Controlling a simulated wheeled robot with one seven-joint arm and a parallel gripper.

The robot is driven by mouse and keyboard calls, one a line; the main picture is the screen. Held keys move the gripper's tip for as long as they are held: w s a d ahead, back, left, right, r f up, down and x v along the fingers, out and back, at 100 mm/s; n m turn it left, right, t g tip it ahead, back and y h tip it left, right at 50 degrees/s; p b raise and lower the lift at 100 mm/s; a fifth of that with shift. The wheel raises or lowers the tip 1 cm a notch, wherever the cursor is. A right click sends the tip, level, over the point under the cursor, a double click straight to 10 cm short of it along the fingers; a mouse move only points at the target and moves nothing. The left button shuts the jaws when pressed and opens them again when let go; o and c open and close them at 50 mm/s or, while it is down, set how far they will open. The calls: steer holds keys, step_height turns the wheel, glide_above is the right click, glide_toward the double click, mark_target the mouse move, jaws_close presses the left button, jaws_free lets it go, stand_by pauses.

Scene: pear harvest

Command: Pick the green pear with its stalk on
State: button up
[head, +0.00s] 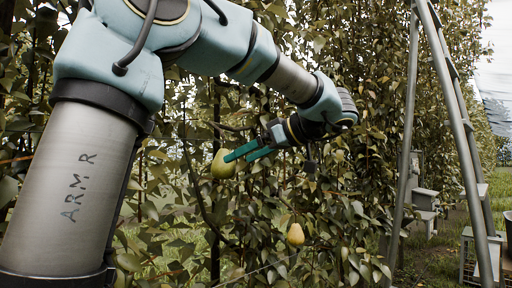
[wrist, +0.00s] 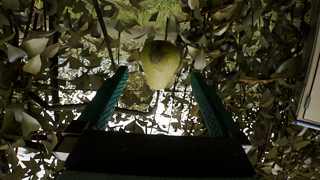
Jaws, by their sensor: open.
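A green pear (head: 222,164) hangs among the leaves near the middle of the head view, at the tips of my gripper (head: 238,156). In the wrist view the green pear (wrist: 160,65) lies between the two teal fingertips and partly past them. Gaps show on both sides of it, with no clear contact. My gripper (wrist: 158,73) is open in the wrist view. The pear's stalk cannot be made out in either view. A yellower pear (head: 296,235) hangs lower and to the right in the head view.
Dense leaves and thin branches (head: 190,150) surround the gripper and the pear. A metal ladder (head: 412,100) stands to the right, with grey step-like blocks (head: 425,200) by its foot. A pale panel edge (wrist: 309,85) shows at the wrist view's right.

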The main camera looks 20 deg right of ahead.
mark_target(224, 166)
steer(key=p+x, duration=0.2)
steer(key=x, duration=0.3)
steer(key=shift+w+a, duration=0.15)
steer(key=shift+a, duration=0.1)
steer(key=shift+w+a+f, duration=0.4)
steer(key=shift+w, duration=0.05)
steer(key=shift+c, duration=0.2)
steer(key=c, duration=1.4)
steer(key=shift+o, duration=0.2)
steer(key=shift+s+a+m+g, duration=0.2)
steer(key=shift+s+m+g, duration=0.3)
steer(key=shift+g, duration=0.1)
